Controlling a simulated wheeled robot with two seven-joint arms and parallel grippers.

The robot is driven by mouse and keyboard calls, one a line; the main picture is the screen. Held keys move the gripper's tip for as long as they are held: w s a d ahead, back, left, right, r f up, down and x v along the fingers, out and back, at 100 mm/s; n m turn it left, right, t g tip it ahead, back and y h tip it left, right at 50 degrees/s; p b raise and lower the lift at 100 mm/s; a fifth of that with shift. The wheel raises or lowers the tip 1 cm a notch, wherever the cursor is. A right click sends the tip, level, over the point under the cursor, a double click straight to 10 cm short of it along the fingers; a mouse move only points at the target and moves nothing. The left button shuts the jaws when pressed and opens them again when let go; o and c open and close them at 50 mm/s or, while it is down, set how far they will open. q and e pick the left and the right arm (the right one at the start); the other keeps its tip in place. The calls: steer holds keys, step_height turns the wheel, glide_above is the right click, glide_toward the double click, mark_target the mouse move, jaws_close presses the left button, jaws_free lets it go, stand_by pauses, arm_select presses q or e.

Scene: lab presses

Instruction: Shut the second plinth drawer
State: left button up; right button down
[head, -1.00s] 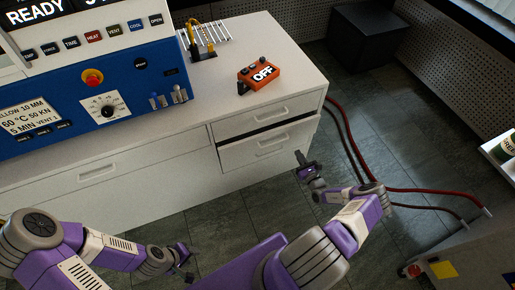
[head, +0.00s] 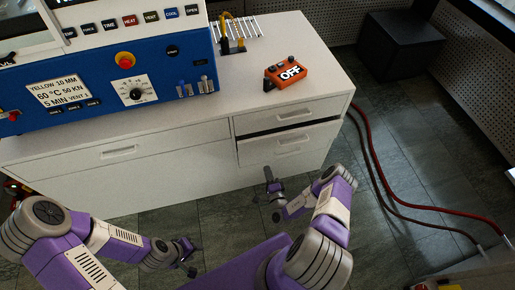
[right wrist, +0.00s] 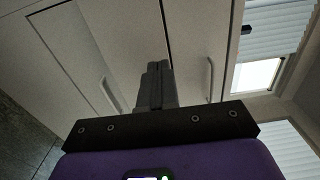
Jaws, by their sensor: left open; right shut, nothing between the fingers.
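The plinth has two stacked drawers at its right end. The upper drawer (head: 265,123) looks flush. The lower drawer (head: 262,152) stands slightly out, with a dark gap along its top edge; it has a bar handle (head: 289,152). My right gripper (head: 270,183) is shut and empty, in front of and below the lower drawer, seemingly apart from it. In the right wrist view its closed fingers (right wrist: 157,75) point at pale fronts with handles; contact cannot be told. My left gripper (head: 188,256) is open and empty, low over the floor.
A wide drawer (head: 170,155) lies to the left. A blue press panel (head: 100,90) and an orange OFF box (head: 287,73) are on the worktop. Red hoses (head: 385,175) run along the floor at right. A black box (head: 400,42) stands at the back.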

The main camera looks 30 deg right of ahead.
mark_target(258, 141)
steer(key=b+x, duration=0.5)
steer(key=x, duration=0.9)
steer(key=shift+f, duration=0.1)
arm_select(q)
step_height(258, 141, down, 5)
steer(key=shift+r, duration=0.1)
